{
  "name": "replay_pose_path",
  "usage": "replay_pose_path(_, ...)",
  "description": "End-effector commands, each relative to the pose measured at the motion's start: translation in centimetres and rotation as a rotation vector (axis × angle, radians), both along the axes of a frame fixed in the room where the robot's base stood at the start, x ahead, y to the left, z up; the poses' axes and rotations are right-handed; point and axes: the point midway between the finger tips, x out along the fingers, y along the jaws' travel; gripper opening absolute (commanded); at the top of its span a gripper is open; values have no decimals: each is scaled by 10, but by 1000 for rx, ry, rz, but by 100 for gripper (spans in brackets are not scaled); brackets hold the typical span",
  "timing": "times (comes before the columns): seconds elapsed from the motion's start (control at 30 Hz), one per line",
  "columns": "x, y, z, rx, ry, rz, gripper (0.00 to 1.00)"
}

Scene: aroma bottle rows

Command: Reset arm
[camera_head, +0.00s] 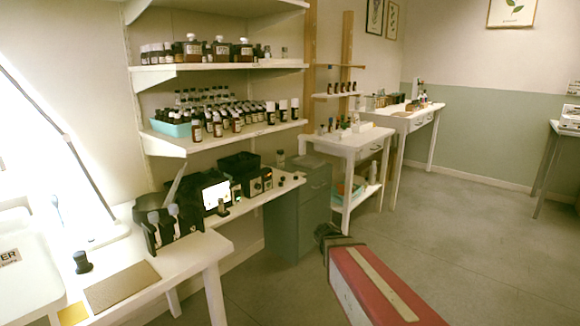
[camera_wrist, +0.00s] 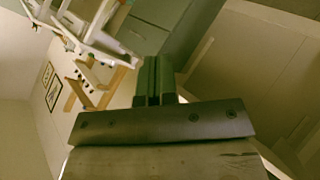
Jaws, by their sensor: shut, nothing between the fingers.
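My arm reaches up from the lower right in the head view, its red and white link ending near the middle of the floor. My gripper shows as a small dark end (camera_head: 325,232) in front of the grey cabinet, clear of the furniture. In the wrist view the two fingers of my gripper (camera_wrist: 152,72) lie side by side, shut with nothing between them.
A white workbench (camera_head: 215,245) with black devices stands at the left. Shelves above hold rows of brown bottles (camera_head: 240,118). A grey drawer cabinet (camera_head: 312,205) and white side tables (camera_head: 350,142) stand beyond. The grey floor (camera_head: 470,225) at the right is clear.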

Motion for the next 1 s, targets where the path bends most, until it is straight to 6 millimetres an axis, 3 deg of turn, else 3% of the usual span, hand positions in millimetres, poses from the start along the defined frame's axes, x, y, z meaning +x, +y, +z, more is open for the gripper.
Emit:
replay_pose_path(0.1, -48, -32, -28, 130, 197, -210, 0)
replay_pose_path(0.2, -90, -46, -49, 242, 373, -363, 0)
replay_pose_path(0.4, -162, -47, -70, 425, 681, -567, 0)
replay_pose_path(0.5, -183, -43, -72, 478, 777, -615, 0)
replay_pose_path(0.67, -196, -39, -73, 511, 841, -643, 0)
replay_pose_path(1.0, -196, -39, -73, 511, 842, -642, 0)
